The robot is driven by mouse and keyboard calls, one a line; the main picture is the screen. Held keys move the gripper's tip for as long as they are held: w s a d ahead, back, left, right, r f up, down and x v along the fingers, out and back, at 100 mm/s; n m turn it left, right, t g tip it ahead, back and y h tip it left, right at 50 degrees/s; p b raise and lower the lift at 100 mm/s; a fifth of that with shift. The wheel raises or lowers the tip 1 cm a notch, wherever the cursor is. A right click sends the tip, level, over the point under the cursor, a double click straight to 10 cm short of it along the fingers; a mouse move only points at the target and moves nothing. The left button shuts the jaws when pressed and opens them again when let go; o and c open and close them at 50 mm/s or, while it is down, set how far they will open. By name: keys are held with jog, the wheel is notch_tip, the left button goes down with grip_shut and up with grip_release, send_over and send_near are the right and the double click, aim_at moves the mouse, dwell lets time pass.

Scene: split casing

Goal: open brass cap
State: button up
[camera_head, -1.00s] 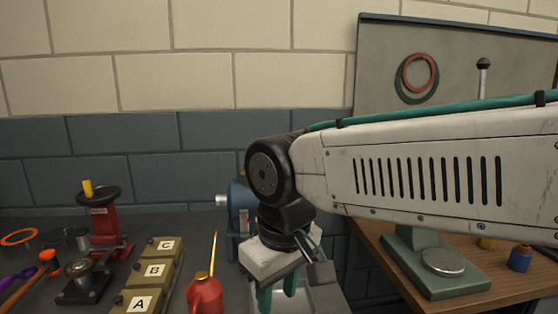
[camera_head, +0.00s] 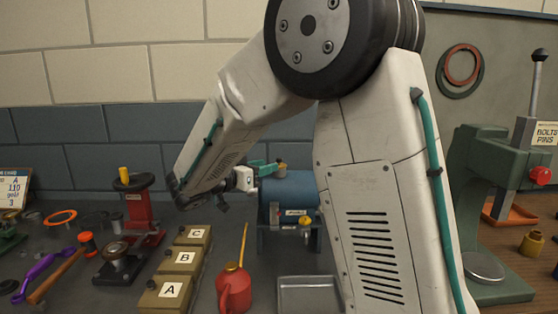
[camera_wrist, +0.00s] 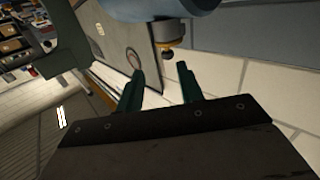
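The blue casing (camera_head: 292,190) is a drum on a stand on the bench, partly hidden behind my arm. A small brass cap (camera_head: 281,166) sits on its top. In the wrist view a brass fitting with a dark rounded end (camera_wrist: 172,43) sticks out from the blue casing (camera_wrist: 165,8); I take it for the same cap. My gripper (camera_head: 266,166) reaches in from the left, level with the cap. Its teal fingers are apart and nothing shows between them in the wrist view (camera_wrist: 160,76). The cap lies just beyond the fingertips, apparently untouched.
Boxes marked A (camera_head: 166,292), B and C stand left of the casing. A red oil can (camera_head: 234,291) with a tall spout and a metal tray (camera_head: 308,281) stand in front. A red jack-like tool (camera_head: 137,205) is at left. A green press (camera_head: 490,190) stands at right.

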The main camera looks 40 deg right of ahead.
aim_at(277, 160)
jog(key=shift+w+d, duration=0.25)
jog(key=shift+w, duration=0.4)
jog(key=d, duration=0.4)
jog(key=w+d, duration=0.1)
jog(key=d, duration=0.1)
jog(key=shift+w+d, duration=0.1)
jog(key=shift+d, duration=0.3)
grip_shut()
